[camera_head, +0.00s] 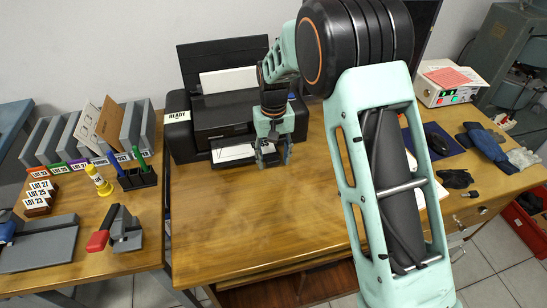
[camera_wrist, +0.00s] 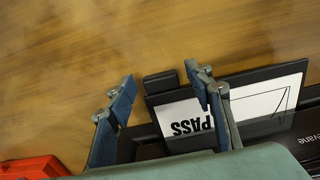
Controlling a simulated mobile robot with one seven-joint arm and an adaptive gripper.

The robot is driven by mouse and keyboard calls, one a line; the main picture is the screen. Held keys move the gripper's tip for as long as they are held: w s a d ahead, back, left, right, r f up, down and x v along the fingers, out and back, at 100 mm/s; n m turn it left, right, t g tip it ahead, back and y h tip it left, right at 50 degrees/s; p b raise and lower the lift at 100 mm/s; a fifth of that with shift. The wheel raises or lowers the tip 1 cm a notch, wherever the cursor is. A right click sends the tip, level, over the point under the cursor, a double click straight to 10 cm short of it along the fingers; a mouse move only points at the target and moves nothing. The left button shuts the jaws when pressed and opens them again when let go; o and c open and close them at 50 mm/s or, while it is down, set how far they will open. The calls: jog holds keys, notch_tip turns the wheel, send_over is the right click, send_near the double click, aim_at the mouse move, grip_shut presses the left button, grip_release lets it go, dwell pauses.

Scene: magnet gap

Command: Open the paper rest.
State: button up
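The paper rest (camera_wrist: 240,77) is a flat black frame at the front of the black printer (camera_head: 223,118). In the wrist view a white sheet (camera_wrist: 272,102) lies on it, with the upside-down word PASS on a white part. A small black tab (camera_wrist: 160,82) sticks out from its edge over the wood. My gripper (camera_wrist: 160,80) is open, its two blue-grey fingers on either side of the tab in the picture. I cannot tell if they touch it. In the head view my gripper (camera_head: 274,155) hangs at the front right of the printer, beside the paper (camera_head: 232,152).
The wooden table (camera_head: 250,220) in front of the printer is clear. A READY card (camera_head: 178,117) stands at the printer's left. A side table holds a sorter, a pen holder (camera_head: 137,178) and a stapler-like tool (camera_head: 120,230). A red thing (camera_wrist: 35,167) shows at the wrist view's lower left.

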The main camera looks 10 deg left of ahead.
notch_tip(320, 180, up, 12)
dwell(0.7)
